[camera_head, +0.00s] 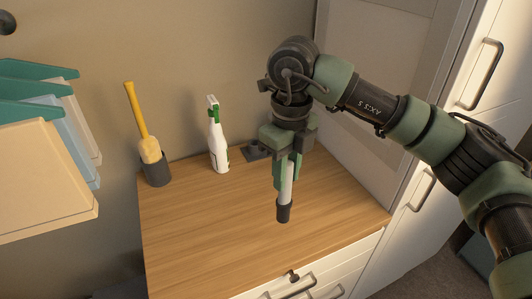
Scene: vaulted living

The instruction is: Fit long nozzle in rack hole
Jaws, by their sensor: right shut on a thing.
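The long nozzle (286,190), a pale tube with a dark end, hangs nearly upright with the dark end down. My right gripper (287,165) is shut on its upper part, over the wooden cabinet top. I cannot tell whether the nozzle's lower end touches the wood. A small dark flat piece (256,151) lies behind and left of the gripper, partly hidden by it. It may be the rack, but no hole can be made out. My left gripper is not in view.
A white bottle with green parts (218,145) stands at the back of the wooden top (200,230). Left of it, a yellow-handled brush (141,120) stands in a dark holder (157,172). Hanging cloths (45,180) are at far left. The front of the top is clear.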

